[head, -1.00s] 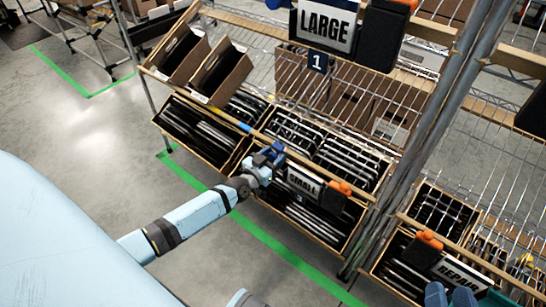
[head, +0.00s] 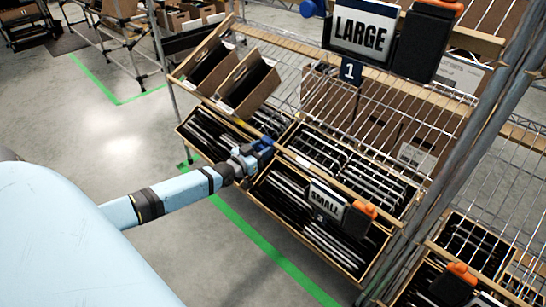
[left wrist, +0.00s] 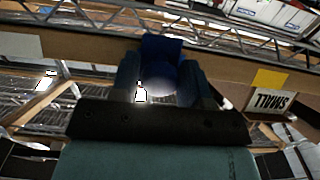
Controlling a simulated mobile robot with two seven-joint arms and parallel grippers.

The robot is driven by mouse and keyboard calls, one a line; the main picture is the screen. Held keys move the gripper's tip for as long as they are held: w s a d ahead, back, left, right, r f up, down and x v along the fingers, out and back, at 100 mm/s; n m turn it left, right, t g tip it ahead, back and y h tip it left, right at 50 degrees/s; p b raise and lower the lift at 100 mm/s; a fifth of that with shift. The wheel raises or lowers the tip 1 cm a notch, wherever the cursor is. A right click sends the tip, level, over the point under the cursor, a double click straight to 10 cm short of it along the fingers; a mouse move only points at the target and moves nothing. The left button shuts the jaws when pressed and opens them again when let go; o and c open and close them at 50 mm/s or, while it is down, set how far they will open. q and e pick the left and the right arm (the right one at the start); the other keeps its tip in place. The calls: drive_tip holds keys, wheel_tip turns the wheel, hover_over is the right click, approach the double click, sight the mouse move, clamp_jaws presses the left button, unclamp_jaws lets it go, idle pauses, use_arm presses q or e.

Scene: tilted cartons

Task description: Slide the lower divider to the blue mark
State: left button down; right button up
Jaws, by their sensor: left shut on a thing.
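My left gripper (head: 254,151) reaches the wooden front rail of the lower shelf from the left. In the left wrist view its two fingers (left wrist: 160,82) are closed on the lower divider's blue handle (left wrist: 161,48). In the head view the blue of the divider (head: 264,143) shows at the gripper's tip, at the rail between the left and middle lower cartons. I cannot tell the blue mark apart from it; the gripper and handle cover that stretch of rail. My right gripper is not in view.
The SMALL sign (head: 325,200) hangs on the lower rail, right of the gripper. The LARGE sign (head: 362,32) is on the upper rail. Tilted cartons (head: 247,84) stand above. A metal post (head: 440,150) rises at the right. The floor in front is clear, with a green line.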

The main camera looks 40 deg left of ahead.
use_arm(q)
drive_tip(key=shift+a, duration=0.1)
drive_tip(key=c, duration=0.7)
unclamp_jaws()
drive_tip(key=shift+c, duration=0.2)
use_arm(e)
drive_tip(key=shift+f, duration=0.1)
use_arm(q)
drive_tip(key=shift+s+p, duration=0.35)
drive_tip(key=shift+s, duration=0.2)
drive_tip(key=s, duration=0.1)
drive_tip(key=s+p, duration=0.1)
drive_tip(key=s, duration=0.1)
drive_tip(key=s+p, duration=0.1)
drive_tip(key=s, duration=0.1)
drive_tip(key=shift+a+r, duration=0.15)
drive_tip(key=shift+a, duration=0.1)
drive_tip(key=s+p, duration=0.2)
drive_tip(key=s, duration=0.5)
drive_tip(key=shift+s+a, duration=0.3)
drive_tip(key=shift+s, duration=0.05)
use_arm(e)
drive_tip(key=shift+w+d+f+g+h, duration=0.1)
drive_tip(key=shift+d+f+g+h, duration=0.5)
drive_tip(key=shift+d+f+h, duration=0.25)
use_arm(q)
drive_tip(key=shift+s+f, duration=0.1)
drive_tip(key=shift+f, duration=0.1)
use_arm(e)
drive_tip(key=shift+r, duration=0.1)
